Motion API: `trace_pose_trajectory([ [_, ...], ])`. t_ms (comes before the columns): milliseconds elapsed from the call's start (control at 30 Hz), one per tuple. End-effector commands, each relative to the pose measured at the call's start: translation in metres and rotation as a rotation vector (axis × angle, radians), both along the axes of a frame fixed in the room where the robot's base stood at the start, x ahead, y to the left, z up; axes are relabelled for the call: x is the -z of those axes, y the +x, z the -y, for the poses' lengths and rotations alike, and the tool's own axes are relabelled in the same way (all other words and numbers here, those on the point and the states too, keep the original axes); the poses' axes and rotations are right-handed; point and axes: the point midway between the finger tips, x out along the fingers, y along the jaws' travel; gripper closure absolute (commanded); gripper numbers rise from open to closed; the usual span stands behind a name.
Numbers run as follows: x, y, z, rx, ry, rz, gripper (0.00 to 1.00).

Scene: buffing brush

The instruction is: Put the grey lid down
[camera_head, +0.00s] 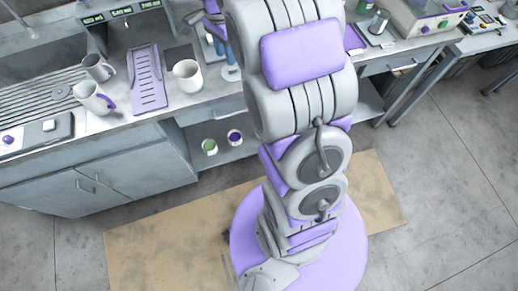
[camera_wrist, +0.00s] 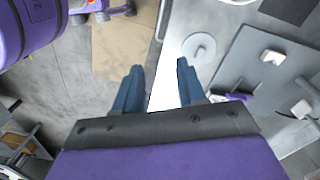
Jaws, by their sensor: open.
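A round light-grey disc with a small centre knob, which looks like the grey lid (camera_wrist: 199,47), shows in the wrist view. It lies on a pale surface (camera_wrist: 171,66), just beyond and to the right of my right fingertip. My gripper (camera_wrist: 158,67) is open, with its two dark blue fingers spread and nothing between them.
In the head view a white mug (camera_head: 187,76), a purple slotted tray (camera_head: 147,78) and grey jugs (camera_head: 91,97) stand on the counter left of my arm. Two small pots (camera_head: 235,137) sit on the lower shelf. A metal can (camera_head: 379,22) stands on the right.

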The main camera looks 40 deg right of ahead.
Motion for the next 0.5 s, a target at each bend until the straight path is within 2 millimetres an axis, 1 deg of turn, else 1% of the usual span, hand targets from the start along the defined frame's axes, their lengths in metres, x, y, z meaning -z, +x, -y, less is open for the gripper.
trace_pose_trajectory([
  [33, -0.009, -0.016, -0.011, -0.075, 0.002, -0.002, 0.60],
  [267, -0.034, -0.096, -0.050, -0.446, 0.027, -0.031, 0.60],
  [300, -0.035, -0.111, -0.056, -0.511, 0.034, -0.040, 0.60],
  [367, -0.039, -0.132, -0.065, -0.609, 0.042, -0.043, 0.60],
  [400, -0.040, -0.148, -0.070, -0.674, 0.049, -0.052, 0.60],
  [467, -0.042, -0.170, -0.078, -0.773, 0.057, -0.055, 0.60],
  [500, -0.041, -0.185, -0.083, -0.837, 0.065, -0.062, 0.60],
])
